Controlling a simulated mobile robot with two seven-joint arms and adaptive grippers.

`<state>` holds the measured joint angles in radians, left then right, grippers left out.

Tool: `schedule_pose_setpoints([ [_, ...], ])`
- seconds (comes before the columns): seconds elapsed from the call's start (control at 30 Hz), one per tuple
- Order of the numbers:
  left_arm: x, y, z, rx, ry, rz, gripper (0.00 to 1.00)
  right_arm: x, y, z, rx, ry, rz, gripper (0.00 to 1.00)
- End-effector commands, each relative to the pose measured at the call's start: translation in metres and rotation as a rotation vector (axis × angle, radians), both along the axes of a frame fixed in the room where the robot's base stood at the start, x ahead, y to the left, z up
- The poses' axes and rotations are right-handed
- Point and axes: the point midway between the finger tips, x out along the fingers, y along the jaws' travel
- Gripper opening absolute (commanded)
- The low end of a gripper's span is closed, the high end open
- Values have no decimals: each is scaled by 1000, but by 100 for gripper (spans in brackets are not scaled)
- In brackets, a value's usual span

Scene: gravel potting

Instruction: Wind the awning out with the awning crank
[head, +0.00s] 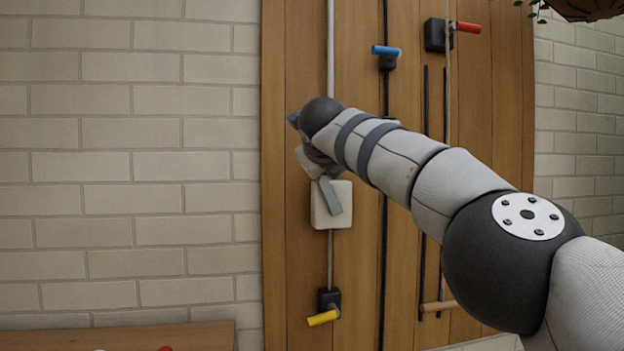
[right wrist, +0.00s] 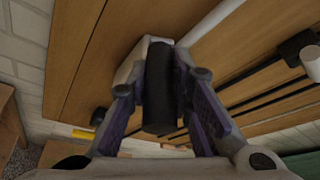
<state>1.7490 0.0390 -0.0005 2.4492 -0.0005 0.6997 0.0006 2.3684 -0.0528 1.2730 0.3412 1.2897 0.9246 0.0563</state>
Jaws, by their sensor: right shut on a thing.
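A pale, rounded crank box (head: 331,219) is mounted on the wooden panel, on a vertical rod (head: 330,262). My right gripper (head: 322,180) is in front of its upper part and hides some of it. In the right wrist view, the gripper's fingers (right wrist: 168,98) are shut on a dark cylindrical handle (right wrist: 158,90), one finger on each side. The pale box (right wrist: 130,66) shows behind the handle. How the handle joins the box is hidden in both views. No awning is in view. My left gripper is not in view.
The wooden panel (head: 285,240) also carries a blue handle (head: 386,51), a red handle (head: 467,27), a yellow handle (head: 322,318) below the box and a wooden bar (head: 438,305). A hanging basket (head: 590,8) is top right. The brick wall (head: 130,170) at left is clear.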

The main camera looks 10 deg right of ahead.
Motion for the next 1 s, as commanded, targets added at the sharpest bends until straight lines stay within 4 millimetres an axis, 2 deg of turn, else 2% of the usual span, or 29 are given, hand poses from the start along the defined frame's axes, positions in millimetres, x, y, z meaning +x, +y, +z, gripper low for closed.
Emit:
schedule_pose_setpoints([
  [0.07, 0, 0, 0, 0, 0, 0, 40, 0, -7, 5, 64, -2, -3, 0],
  [0.5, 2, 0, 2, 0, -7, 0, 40, 0, -33, 13, 49, -4, -4, 0],
  [1.0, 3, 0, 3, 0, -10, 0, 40, 1, -40, 12, 48, -3, -4, 0],
])
